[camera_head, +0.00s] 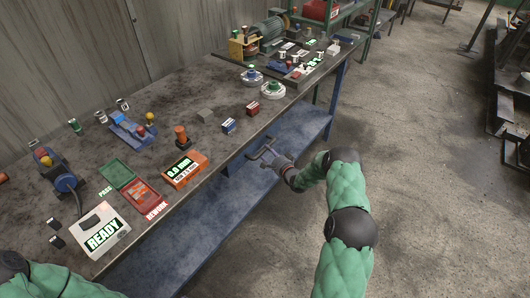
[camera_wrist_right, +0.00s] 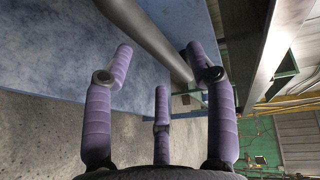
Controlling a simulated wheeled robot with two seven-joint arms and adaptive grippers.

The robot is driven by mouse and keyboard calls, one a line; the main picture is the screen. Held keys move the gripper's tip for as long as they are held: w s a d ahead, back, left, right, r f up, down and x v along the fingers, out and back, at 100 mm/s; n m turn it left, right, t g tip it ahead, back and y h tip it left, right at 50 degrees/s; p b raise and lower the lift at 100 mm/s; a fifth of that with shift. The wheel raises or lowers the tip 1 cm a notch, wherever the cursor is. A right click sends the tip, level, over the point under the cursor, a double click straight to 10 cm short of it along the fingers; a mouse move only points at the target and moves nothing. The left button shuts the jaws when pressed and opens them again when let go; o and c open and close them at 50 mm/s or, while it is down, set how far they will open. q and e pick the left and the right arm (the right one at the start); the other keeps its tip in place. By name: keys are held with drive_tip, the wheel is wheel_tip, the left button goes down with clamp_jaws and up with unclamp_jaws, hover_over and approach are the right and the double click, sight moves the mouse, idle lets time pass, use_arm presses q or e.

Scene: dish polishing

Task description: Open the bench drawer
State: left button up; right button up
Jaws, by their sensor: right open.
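The bench (camera_head: 190,78) runs diagonally across the head view. A dark bar (camera_head: 260,149), which looks like the drawer handle, sticks out below its front edge. My right gripper (camera_head: 272,160) is at this bar, low in front of the bench. In the right wrist view, my right gripper (camera_wrist_right: 158,62) has its purple fingers spread open. A thick dark bar (camera_wrist_right: 150,35) passes diagonally beyond and between the fingertips; I cannot tell whether they touch it. The drawer front is mostly hidden under the bench top. My left arm shows at the lower left, its gripper out of view.
A blue lower shelf (camera_head: 200,222) runs under the bench. An orange gauge box (camera_head: 184,169), a READY box (camera_head: 100,231), a red tray (camera_head: 139,194) and small blocks stand on top. The concrete floor (camera_head: 430,170) to the right is clear.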

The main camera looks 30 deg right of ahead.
sight(265, 150)
drive_tip(key=shift+w+f+b, duration=0.2)
drive_tip(key=shift+w+b, duration=0.05)
drive_tip(key=shift+w, duration=0.8)
drive_tip(key=shift+w+f+b, duration=0.2)
drive_tip(key=shift+w+b, duration=0.05)
drive_tip(key=shift+w, duration=0.75)
drive_tip(key=shift+s, duration=0.1)
clamp_jaws()
